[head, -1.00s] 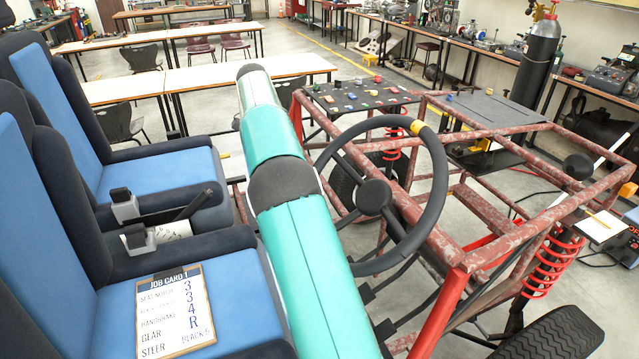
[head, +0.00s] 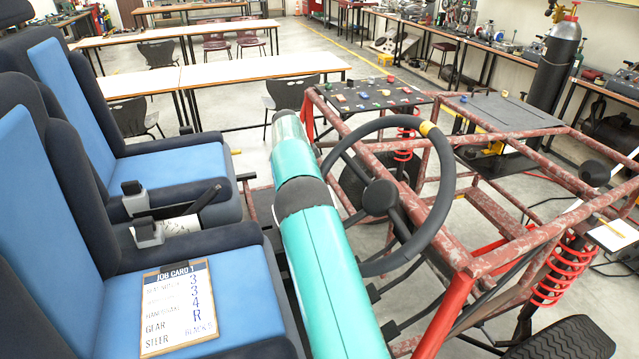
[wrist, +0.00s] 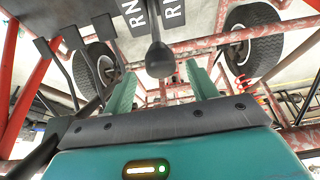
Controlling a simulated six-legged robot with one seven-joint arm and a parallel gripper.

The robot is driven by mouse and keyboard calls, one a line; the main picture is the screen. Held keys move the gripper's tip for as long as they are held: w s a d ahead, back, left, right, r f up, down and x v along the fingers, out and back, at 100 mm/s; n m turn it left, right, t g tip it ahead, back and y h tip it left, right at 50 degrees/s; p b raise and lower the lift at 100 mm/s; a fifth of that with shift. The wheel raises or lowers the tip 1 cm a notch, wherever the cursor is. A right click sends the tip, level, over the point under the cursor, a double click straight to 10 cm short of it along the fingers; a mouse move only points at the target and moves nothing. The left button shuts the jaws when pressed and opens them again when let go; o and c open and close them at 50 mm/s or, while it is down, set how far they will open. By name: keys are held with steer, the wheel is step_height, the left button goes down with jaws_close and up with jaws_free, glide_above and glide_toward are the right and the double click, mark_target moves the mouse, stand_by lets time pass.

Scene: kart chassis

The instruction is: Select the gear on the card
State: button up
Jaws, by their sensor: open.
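The job card (head: 178,308) lies on the near blue seat; its gear line reads R. In the wrist view, a gear lever with a round dark knob (wrist: 160,60) stands between dark plates with white letters R and N. My gripper (wrist: 161,76) is open, with one teal finger on each side of the knob. I cannot tell whether either finger touches it. In the head view my teal arm reaches forward beside the steering wheel and hides the lever and my gripper.
The steering wheel (head: 390,195) stands close right of my arm. The red tube frame (head: 500,225) fills the right side. Two blue seats with a dark lever (head: 190,207) between them are at left. A black table (head: 370,95) with small coloured pieces stands beyond.

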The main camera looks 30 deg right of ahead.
steer(key=x, duration=0.4)
steer(key=shift+c, duration=0.2)
jaws_close()
steer(key=d, duration=0.1)
steer(key=d+y, duration=0.1)
steer(key=shift+s+d+f, duration=0.25)
steer(key=shift+s+d, duration=0.05)
steer(key=shift+o, duration=0.2)
jaws_free()
